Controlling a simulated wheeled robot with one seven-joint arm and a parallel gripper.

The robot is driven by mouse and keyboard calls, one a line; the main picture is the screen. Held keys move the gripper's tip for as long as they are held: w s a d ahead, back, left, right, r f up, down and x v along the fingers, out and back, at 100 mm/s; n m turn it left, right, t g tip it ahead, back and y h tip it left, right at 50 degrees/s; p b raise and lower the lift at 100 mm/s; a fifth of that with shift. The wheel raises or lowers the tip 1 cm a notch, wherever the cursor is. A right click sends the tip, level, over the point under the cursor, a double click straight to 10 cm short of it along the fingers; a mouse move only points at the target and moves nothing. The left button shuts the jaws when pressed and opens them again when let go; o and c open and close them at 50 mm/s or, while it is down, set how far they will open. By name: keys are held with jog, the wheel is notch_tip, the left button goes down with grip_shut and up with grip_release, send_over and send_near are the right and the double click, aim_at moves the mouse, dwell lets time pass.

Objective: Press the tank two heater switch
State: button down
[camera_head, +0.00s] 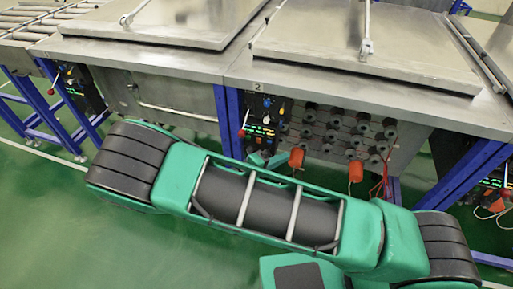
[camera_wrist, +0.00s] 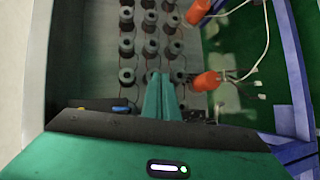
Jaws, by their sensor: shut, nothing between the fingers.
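The tank two control panel (camera_head: 263,116) is a dark box under the tank's front edge, below a "2" label. It has a green-lit display, several small knobs and a red-knobbed lever at its left. I cannot tell which control is the heater switch. My gripper (camera_head: 262,158) shows as teal fingers at or just below the panel's bottom edge; contact cannot be told. In the wrist view, my gripper (camera_wrist: 161,96) has its two fingers together with nothing between them. A dark strip with blue and yellow parts shows left of them, mostly hidden by my gripper's body.
Several grey heater elements (camera_head: 335,130) stick out right of the panel, with orange plugs (camera_head: 296,158) and loose wires close to my gripper. They also show in the wrist view (camera_wrist: 152,48). Blue legs (camera_head: 228,122) stand left of the panel. Closed metal lids (camera_head: 365,45) cover the tanks.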

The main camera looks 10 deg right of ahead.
jog(key=s+a+f+n+t+y, duration=0.2)
jog(key=a+f+n+t+y, duration=0.3)
jog(key=a+t, duration=0.4)
jog(key=a+f+n, duration=0.1)
jog(key=a+n, duration=0.1)
jog(key=a, duration=0.2)
jog(key=shift+s+a+n+t, duration=0.15)
jog(key=shift+s+n+t, duration=0.05)
jog(key=shift+n+t, duration=0.1)
jog(key=shift+w, duration=0.1)
